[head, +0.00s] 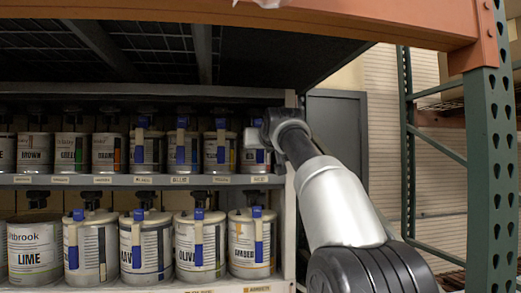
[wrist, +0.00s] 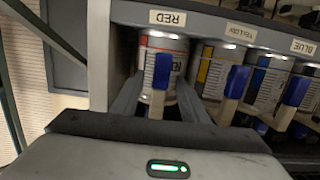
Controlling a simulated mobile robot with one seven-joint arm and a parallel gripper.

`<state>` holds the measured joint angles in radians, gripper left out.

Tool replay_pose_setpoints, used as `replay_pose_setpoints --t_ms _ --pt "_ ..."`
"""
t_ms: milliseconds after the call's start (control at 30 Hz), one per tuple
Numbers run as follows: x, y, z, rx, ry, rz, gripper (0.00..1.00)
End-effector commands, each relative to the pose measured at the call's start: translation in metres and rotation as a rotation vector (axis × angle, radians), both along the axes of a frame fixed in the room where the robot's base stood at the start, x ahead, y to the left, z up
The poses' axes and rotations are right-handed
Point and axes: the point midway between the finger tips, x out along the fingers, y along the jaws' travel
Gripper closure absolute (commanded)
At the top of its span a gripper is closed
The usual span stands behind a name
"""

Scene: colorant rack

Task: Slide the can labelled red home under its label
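The red can (wrist: 153,48), pale with a red band and a blue-fronted handle, stands under the RED label (wrist: 167,18) in the wrist view. In the head view the can (head: 251,158) is at the right end of the upper shelf, partly covered by my arm. My gripper (wrist: 161,92) faces it, with one grey finger at each side of the can. The fingertips overlap the can's side edges; whether they press on it is not clear. Its base and how deep it sits are hidden.
The yellow can (wrist: 209,73) and blue can (wrist: 266,83) stand close beside the red one. A shelf upright (head: 290,200) is close on its other side. More cans, such as the olive can (head: 186,245), fill the lower shelf. An orange beam (head: 340,18) crosses above.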

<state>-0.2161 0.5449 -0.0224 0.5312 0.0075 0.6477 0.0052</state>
Motion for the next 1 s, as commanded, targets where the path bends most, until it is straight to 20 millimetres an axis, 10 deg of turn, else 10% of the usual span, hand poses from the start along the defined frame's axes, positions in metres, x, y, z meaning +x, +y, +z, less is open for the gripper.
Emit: replay_pose_setpoints --t_ms 367,1000 --pt "-0.017 -0.003 -0.005 -0.001 0.006 0.0 0.6" --pt "-0.153 -0.031 0.022 0.0 0.001 0.001 0.6"
